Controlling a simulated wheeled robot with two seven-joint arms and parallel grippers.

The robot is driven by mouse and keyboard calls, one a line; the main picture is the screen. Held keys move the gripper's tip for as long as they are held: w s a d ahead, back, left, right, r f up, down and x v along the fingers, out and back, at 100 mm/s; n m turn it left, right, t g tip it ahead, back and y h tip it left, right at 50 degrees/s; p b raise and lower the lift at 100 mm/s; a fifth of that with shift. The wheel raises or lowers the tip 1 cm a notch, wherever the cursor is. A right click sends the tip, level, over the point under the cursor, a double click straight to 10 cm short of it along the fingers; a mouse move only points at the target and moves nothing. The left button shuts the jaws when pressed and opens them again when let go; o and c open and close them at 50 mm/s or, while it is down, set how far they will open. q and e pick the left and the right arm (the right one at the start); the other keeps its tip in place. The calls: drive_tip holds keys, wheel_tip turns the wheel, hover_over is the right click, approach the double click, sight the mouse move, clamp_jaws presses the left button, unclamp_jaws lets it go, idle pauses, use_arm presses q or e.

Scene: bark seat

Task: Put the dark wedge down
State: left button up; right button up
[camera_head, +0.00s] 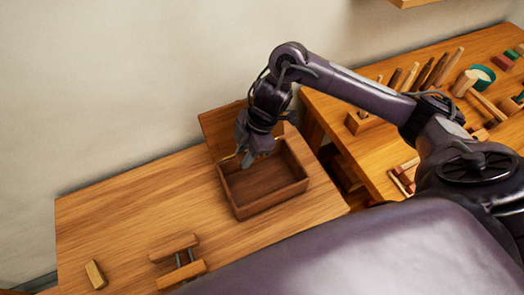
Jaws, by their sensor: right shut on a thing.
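My right gripper (248,160) hangs at the end of my right arm, pointing down over the back left part of an open wooden box (274,205). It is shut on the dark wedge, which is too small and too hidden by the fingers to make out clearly. I cannot tell whether the wedge touches the box. The visible floor of the box looks empty. My left gripper is out of view.
The box stands on a wooden table with a raised board (215,128) behind it. A wooden clamp-like piece (180,270) and a small block (95,274) lie at front left. A second bench (385,150) at right holds several tools. The left table middle is clear.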

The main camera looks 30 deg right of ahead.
wheel_tip(320, 180, down, 13)
drive_tip(key=shift+a+r+b, duration=0.1)
drive_tip(key=shift+b, duration=0.25)
drive_tip(key=shift+f, duration=0.6)
wheel_tip(320, 180, down, 4)
drive_tip(key=shift+r, duration=0.1)
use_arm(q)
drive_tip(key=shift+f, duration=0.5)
use_arm(e)
drive_tip(key=o, duration=0.9)
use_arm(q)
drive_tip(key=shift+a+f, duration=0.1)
use_arm(e)
drive_tip(key=shift+o, duration=0.2)
